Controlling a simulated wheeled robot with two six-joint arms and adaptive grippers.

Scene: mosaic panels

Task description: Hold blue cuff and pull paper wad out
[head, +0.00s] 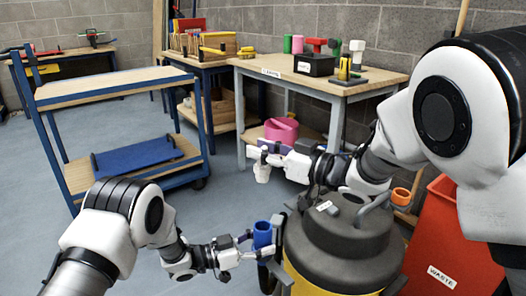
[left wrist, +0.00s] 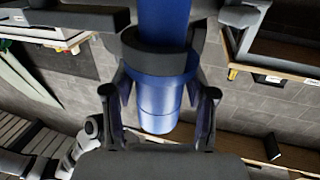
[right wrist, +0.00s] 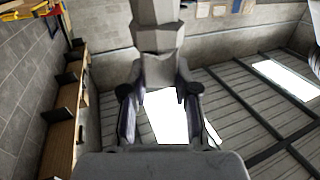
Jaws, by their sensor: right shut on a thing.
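The blue cuff (head: 262,235) stands beside the yellow and black drum, low in the head view. My left gripper (head: 254,247) has its fingers on both sides of the cuff. In the left wrist view the cuff (left wrist: 160,95) lies between the fingers, with a dark band around it. Whether the fingers press on it is unclear. The pale grey paper wad (head: 262,173) is clear of the cuff, in the air above it. My right gripper (head: 264,157) is shut on the wad, which shows as a faceted grey piece in the right wrist view (right wrist: 157,45).
The drum (head: 345,250) with its dark lid stands right of the cuff. A red waste bin (head: 445,235) is at the right. A blue trolley (head: 120,90) stands at the left, a workbench (head: 320,72) behind. A pink container (head: 281,130) is behind the right gripper.

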